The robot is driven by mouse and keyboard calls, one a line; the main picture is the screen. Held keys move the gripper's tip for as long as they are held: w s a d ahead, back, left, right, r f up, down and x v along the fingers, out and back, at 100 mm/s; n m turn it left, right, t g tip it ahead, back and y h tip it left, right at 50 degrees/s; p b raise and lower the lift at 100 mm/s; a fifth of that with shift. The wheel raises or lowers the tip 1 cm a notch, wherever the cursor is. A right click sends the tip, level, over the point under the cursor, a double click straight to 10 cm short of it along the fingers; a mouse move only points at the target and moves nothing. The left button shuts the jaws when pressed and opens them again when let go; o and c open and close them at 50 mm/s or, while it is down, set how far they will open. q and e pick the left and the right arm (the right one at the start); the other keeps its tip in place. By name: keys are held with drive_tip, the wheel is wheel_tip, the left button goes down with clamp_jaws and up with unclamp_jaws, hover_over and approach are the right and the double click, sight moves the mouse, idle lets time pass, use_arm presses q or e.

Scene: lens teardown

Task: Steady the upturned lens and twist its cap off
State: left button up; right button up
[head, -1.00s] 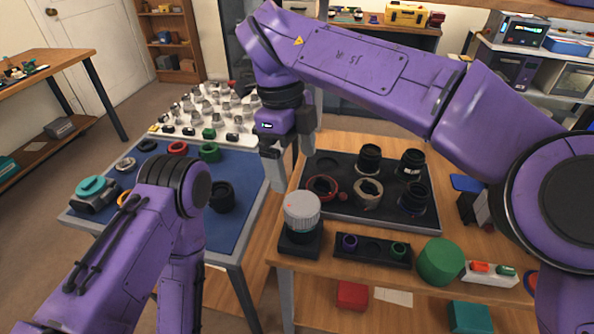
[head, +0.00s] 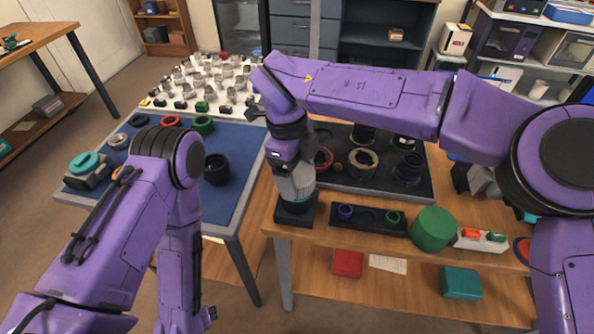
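The upturned lens with its ribbed grey cap (head: 297,182) stands on a black block (head: 295,214) at the front left corner of the wooden workbench. My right gripper (head: 293,170) comes down from above, right at the cap, and covers its top. The fingers are largely hidden against the grey cap, so I cannot tell whether they touch or close on it. My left arm hangs at the left with its forearm pointing down, and its gripper is out of the picture.
A dark tray (head: 340,184) with lens parts lies behind, partly under my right arm. A small black holder (head: 368,219) with coloured rings and a green cylinder (head: 433,229) stand to the right. A blue mat (head: 232,200) with parts lies left, across a gap.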

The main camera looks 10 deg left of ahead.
drive_tip(key=shift+c, duration=0.9)
drive_tip(key=o, duration=0.9)
drive_tip(key=shift+r, duration=0.15)
drive_tip(key=r, duration=0.3)
drive_tip(key=a+r+p, duration=0.1)
drive_tip(key=r, duration=0.6)
drive_tip(key=shift+w+a+r, duration=0.1)
drive_tip(key=shift+w+a, duration=0.15)
